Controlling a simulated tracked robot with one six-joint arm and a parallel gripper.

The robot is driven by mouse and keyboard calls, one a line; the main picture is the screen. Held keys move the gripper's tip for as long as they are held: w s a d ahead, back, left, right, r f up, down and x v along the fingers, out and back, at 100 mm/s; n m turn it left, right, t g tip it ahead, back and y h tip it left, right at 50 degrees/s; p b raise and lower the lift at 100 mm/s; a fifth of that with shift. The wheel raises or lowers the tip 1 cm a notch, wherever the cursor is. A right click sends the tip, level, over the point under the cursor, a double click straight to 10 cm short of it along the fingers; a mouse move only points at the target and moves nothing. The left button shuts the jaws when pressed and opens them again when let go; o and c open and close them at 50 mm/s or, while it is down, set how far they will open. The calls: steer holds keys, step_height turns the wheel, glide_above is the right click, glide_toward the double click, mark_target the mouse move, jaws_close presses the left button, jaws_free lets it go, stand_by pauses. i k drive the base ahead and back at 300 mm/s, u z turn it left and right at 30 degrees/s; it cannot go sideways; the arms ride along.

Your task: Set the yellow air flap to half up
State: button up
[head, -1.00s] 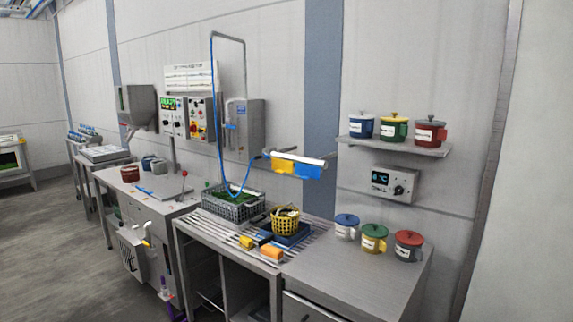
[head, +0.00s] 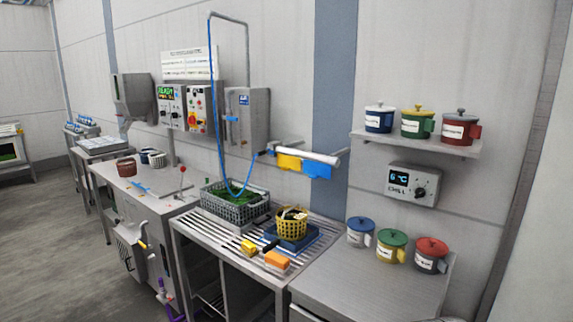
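The yellow air flap (head: 288,162) hangs beside a blue flap (head: 317,170) on a pale horizontal bar (head: 318,155) that juts out along the wall above the slatted bench. The yellow flap is the left one of the two. Its exact tilt is too small to tell from here. My gripper is not in view.
Below the flaps is a slatted bench (head: 215,238) with a grey crate of greens (head: 232,212), a yellow basket (head: 292,226) on a blue scale (head: 294,243), and orange and yellow blocks. Lidded mugs stand on the right counter (head: 375,285) and wall shelf (head: 418,143). Floor (head: 60,240) at left is clear.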

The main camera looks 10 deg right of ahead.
mark_target(288, 163)
steer(key=k, duration=1.3)
steer(key=u, duration=0.45)
steer(key=i, duration=0.7)
steer(key=u, duration=0.75)
steer(key=i, duration=0.7)
steer(key=u, duration=0.4)
steer(key=i, duration=1.45)
steer(key=z, duration=0.15)
